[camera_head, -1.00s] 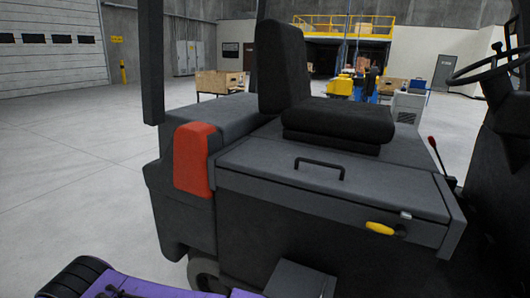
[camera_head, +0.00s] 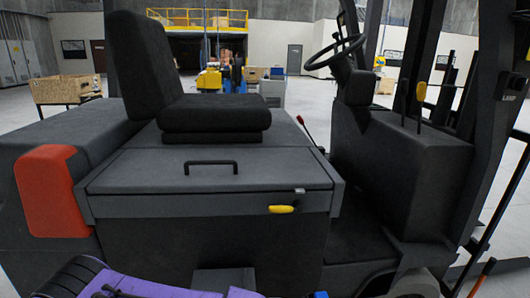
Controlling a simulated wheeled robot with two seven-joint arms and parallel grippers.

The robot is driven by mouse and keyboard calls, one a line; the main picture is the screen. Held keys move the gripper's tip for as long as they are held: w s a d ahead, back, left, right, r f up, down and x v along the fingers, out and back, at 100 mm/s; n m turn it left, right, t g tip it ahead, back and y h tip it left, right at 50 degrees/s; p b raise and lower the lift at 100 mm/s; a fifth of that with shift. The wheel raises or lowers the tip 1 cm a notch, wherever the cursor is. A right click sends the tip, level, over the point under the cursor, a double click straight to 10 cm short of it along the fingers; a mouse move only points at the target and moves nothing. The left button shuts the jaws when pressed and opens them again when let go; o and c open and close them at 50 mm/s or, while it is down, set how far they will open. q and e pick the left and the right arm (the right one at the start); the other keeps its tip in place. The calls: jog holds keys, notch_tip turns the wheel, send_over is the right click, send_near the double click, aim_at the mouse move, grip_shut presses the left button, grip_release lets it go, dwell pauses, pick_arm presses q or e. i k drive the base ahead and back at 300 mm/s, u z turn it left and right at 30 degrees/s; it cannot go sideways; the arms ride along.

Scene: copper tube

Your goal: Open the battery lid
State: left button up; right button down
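The battery lid (camera_head: 250,172) is a dark grey cover on the side of the forklift, under the black seat (camera_head: 215,115). It looks closed, flush with the body. A black bar handle (camera_head: 211,163) sits on its sloping face. A yellow latch lever (camera_head: 282,209) lies nearly level below its right end, under a small metal catch (camera_head: 300,191). Neither of my grippers shows. Purple and black parts of mine lie along the bottom edge, below the lid and apart from it in the picture.
A red corner panel (camera_head: 50,190) is left of the lid. The steering wheel (camera_head: 334,52) and dark front cowl (camera_head: 405,165) stand to the right, with a red-topped lever (camera_head: 300,120) nearer the lid. A wooden crate (camera_head: 68,88) stands behind at left.

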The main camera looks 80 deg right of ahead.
aim_at(157, 171)
jog(key=z, duration=2.35)
